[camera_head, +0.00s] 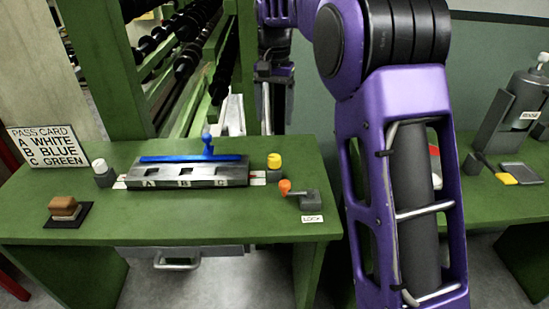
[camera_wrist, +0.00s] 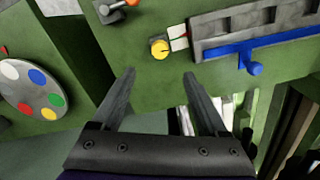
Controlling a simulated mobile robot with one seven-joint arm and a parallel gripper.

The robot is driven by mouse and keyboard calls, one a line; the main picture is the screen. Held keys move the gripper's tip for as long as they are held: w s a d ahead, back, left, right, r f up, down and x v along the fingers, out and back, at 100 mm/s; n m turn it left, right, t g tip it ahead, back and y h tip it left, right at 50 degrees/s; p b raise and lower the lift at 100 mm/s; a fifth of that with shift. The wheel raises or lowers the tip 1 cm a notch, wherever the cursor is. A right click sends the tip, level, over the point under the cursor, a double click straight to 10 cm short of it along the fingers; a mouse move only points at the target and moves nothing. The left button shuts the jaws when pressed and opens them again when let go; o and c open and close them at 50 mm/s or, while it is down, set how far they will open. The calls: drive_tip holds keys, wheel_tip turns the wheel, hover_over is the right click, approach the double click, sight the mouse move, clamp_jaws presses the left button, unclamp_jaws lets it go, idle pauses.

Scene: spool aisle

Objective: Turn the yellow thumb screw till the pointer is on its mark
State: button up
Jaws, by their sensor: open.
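The yellow thumb screw (camera_head: 274,160) sits on a grey block at the right end of the metal fixture on the green bench. In the wrist view the thumb screw (camera_wrist: 159,48) lies just beyond my fingertips, roughly centred between them. A white scale plate (camera_head: 258,178) with a red line is beside it; it also shows in the wrist view (camera_wrist: 179,40). Pointer and mark are too small to tell apart. My gripper (camera_wrist: 158,74) is open and empty. In the head view my gripper (camera_head: 265,115) hangs above and behind the bench, apart from the screw.
The fixture (camera_head: 185,180), lettered A, B, C, carries a blue bar with an upright knob (camera_head: 207,140). An orange-knobbed lever (camera_head: 285,187) labelled LOCK stands close in front of the screw. A white-topped post (camera_head: 101,170), a stamp (camera_head: 64,207) and a pass card (camera_head: 46,146) are left.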

sight(274, 157)
wheel_tip(274, 157, down, 14)
drive_tip(key=shift+r+b, duration=0.25)
drive_tip(key=shift+b, duration=1)
drive_tip(key=shift+c, duration=0.3)
clamp_jaws()
